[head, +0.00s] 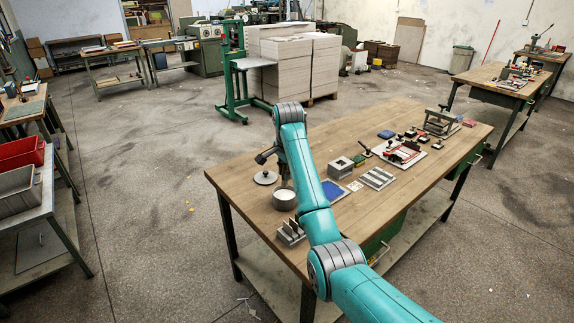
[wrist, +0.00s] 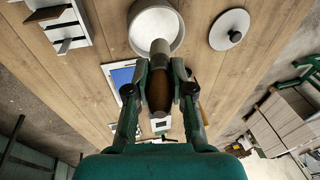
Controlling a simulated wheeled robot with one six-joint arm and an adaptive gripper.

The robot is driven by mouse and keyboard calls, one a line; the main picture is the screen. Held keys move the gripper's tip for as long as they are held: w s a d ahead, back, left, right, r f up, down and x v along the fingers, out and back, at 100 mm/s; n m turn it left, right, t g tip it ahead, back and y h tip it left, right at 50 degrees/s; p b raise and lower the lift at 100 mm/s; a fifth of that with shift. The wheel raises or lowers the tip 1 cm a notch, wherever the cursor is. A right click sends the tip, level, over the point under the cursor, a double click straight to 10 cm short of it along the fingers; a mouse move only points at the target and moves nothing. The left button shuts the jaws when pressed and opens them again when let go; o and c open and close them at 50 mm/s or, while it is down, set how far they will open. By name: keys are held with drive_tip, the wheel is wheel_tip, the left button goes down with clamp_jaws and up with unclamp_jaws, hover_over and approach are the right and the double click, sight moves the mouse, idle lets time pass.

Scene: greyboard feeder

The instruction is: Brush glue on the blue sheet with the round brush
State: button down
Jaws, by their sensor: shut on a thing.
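In the wrist view my gripper (wrist: 159,78) is shut on the round brush (wrist: 158,92), around its dark brown handle. The brush's pale grey end overlaps the near rim of the glue pot (wrist: 138,45); I cannot tell whether it touches the glue. In the head view the pot (head: 284,204), with white contents, stands near the table's left end, just below my wrist. The blue sheet (head: 333,190) lies flat right of the pot, partly covered by my arm. In the wrist view the sheet (wrist: 123,76) shows partly behind a finger.
A round lid (head: 265,178) with a knob lies beside the pot. A grey slotted holder (head: 290,232) stands at the table's front left edge. A metal block (head: 340,167), a striped plate (head: 377,178) and several tools stand further right on the wooden table (head: 240,170).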

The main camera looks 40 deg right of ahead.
sight(285, 187)
drive_tip(key=shift+s+a+f, duration=0.1)
drive_tip(key=shift+s+f, duration=0.05)
drive_tip(key=shift+f, duration=0.55)
drive_tip(key=shift+x, duration=2.4)
drive_tip(key=shift+r, duration=0.15)
drive_tip(key=shift+w+d+v, duration=0.1)
drive_tip(key=shift+w+v, duration=0.1)
drive_tip(key=shift+v, duration=0.75)
drive_tip(key=shift+w+d+v, duration=0.15)
drive_tip(key=shift+w+v, duration=0.05)
drive_tip(key=shift+v, duration=0.7)
drive_tip(key=shift+w+d+v, duration=0.1)
drive_tip(key=shift+w+v, duration=0.1)
drive_tip(key=shift+v, duration=0.75)
drive_tip(key=shift+d+r, duration=0.1)
drive_tip(key=shift+r, duration=0.1)
drive_tip(key=shift+w+d+v, duration=0.1)
drive_tip(key=shift+w+v, duration=0.1)
drive_tip(key=shift+v, duration=0.75)
drive_tip(key=shift+w+d+v, duration=0.15)
drive_tip(key=shift+w+v, duration=0.05)
drive_tip(key=shift+v, duration=0.75)
